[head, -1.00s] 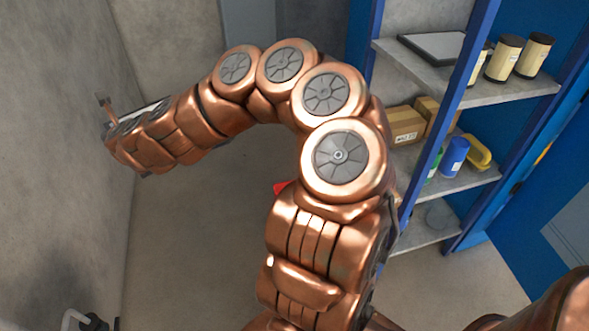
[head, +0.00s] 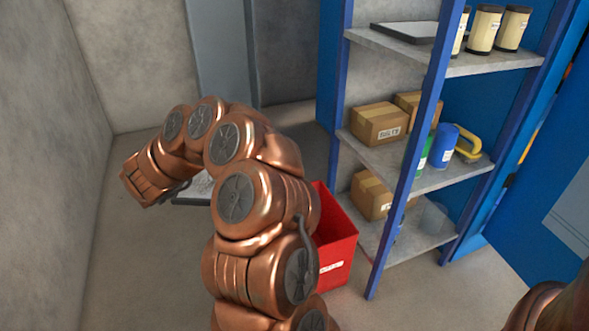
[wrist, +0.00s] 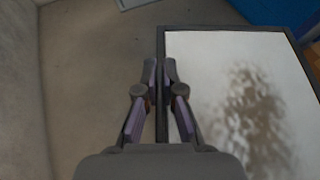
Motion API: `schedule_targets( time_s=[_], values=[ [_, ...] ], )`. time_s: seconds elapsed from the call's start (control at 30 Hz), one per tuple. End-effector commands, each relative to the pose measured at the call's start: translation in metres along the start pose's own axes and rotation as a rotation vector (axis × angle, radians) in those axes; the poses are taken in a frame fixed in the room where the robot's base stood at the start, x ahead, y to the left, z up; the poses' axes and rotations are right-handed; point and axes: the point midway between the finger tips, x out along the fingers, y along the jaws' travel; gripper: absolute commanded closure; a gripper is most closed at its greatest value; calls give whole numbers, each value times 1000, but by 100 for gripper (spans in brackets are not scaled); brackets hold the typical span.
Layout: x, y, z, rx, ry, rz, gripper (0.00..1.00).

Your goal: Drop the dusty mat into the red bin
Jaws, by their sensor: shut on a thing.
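The dusty mat (wrist: 215,75) is a pale panel with a dark rim and a brown dust smudge. It fills the right side of the wrist view. My gripper (wrist: 164,75) is shut on the mat's left rim in that view. In the head view a small part of the mat (head: 200,186) shows behind my arm, held above the floor; the rest is hidden. The gripper's fingers are hidden there. The red bin (head: 336,250) stands on the floor right of my arm, beside the shelf, its left part covered by my arm. The mat is left of the bin.
A blue-framed shelf (head: 400,178) at the right holds cardboard boxes (head: 379,124), a blue can (head: 443,146) and cream canisters (head: 484,29). Its left post stands close to the bin. A concrete wall (head: 45,150) bounds the left. Floor shows clear at lower left.

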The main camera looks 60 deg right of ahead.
Motion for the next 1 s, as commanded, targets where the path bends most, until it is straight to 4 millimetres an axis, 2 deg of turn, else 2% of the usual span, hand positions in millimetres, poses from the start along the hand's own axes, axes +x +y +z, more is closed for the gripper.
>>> schedule_targets(
  time_s=[0.03, 0.2, 0.3, 0.5, 0.63, 0.8, 1.0],
  values=[
    [18, -19, -1, 21, -2, -62, 100],
    [68, -84, 0, 106, -9, -272, 100],
    [92, -122, 0, 159, -15, -396, 100],
    [127, -191, -5, 254, -20, -620, 100],
    [143, -229, -11, 313, -21, -748, 100],
    [160, -268, -23, 379, -21, -889, 100],
    [173, -296, -36, 435, -15, -996, 100]
  ],
)
